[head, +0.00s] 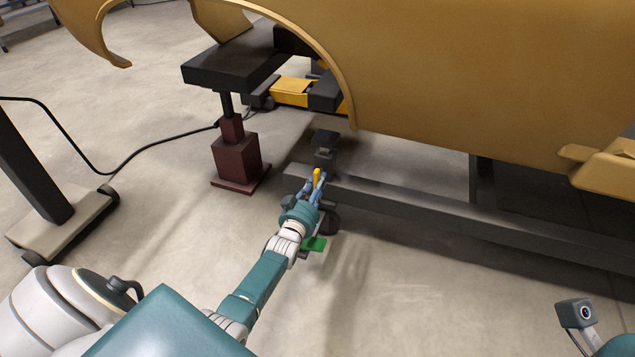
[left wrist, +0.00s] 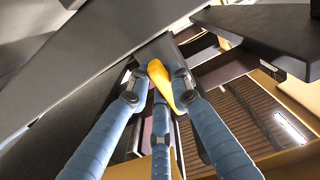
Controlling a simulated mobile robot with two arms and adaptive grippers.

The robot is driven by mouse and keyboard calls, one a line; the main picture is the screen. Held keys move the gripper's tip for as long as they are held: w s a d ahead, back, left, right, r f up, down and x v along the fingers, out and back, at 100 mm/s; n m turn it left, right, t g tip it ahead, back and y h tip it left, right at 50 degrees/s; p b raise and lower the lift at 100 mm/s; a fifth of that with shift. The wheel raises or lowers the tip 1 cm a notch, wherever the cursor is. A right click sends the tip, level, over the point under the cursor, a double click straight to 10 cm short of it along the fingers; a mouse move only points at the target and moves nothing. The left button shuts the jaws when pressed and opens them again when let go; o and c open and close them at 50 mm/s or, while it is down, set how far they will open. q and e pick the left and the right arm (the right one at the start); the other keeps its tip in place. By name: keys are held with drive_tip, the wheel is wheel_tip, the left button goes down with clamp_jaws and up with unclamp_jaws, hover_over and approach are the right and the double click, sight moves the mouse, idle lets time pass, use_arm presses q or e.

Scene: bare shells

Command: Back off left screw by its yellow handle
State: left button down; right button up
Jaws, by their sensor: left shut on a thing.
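The yellow handle (head: 317,175) stands upright in the head view, at the end of the grey cross beam under the body shell. In the left wrist view the yellow handle (left wrist: 161,82) sits between the blue fingers. My left gripper (head: 313,186) is shut on it, and its fingers also show around the handle in the left wrist view (left wrist: 158,92). A dark clamp or screw post (head: 325,142) rises just behind the handle. The screw's thread is not clear to see. My right gripper is not in view.
The tan body shell (head: 480,80) hangs over the grey beam (head: 450,206). A dark red jack (head: 236,158) stands left of the beam's end. A green pedal-like piece (head: 314,244) is beside my left wrist. A black cable (head: 150,160) crosses the floor. The near floor is clear.

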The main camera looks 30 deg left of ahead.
use_arm(q)
drive_tip(key=shift+f+n, duration=0.1)
drive_tip(key=shift+n, duration=0.3)
drive_tip(key=c, duration=1.5)
unclamp_jaws()
drive_tip(key=shift+c, duration=0.2)
drive_tip(key=shift+s, duration=0.1)
drive_tip(key=v, duration=1.2)
